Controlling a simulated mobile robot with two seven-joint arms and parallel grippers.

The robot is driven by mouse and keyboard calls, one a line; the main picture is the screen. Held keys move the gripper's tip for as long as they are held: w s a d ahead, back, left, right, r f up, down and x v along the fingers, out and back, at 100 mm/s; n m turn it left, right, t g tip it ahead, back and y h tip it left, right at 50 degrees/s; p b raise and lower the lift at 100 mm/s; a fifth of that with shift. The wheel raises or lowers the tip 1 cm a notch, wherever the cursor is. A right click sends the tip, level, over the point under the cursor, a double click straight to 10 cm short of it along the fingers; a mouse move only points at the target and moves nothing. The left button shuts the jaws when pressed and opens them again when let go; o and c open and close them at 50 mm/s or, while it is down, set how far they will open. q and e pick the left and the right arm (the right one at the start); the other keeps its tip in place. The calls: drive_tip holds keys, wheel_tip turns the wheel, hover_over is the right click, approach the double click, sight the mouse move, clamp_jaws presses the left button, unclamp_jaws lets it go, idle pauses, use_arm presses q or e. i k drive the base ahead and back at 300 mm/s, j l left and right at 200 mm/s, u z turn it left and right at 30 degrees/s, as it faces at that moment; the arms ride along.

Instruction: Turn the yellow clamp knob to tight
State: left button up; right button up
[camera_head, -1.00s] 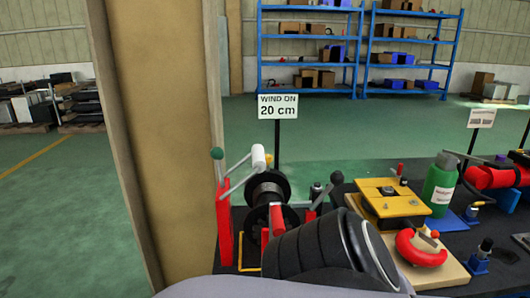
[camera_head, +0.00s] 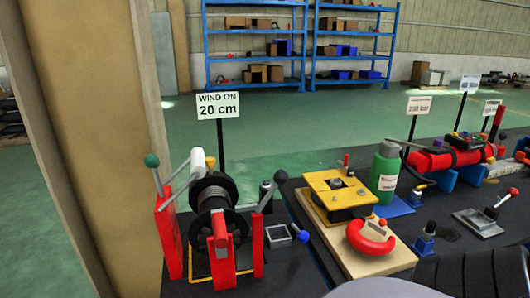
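A small yellow knob (camera_head: 210,161) shows at the top of the winch, behind its white handle. A yellow-topped block (camera_head: 338,190) with a small dark fitting on top sits on a wooden board; I cannot tell which of these yellow parts is the clamp knob, nor how tight it is. The winch (camera_head: 213,200) has red side posts, a dark drum and a lever with a green ball. Neither gripper is in view. Part of my own arm, grey and dark ribbed, covers the bottom right corner.
A sign reading "WIND ON 20 cm" (camera_head: 218,105) stands behind the winch. A red curved part (camera_head: 371,238) lies on the board's front. A green bottle (camera_head: 385,172) stands right of the block. A red cylinder device (camera_head: 450,158) is farther right. A beige pillar (camera_head: 95,130) rises at left.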

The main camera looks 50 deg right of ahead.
sight(210, 161)
drive_tip(key=z, duration=1.25)
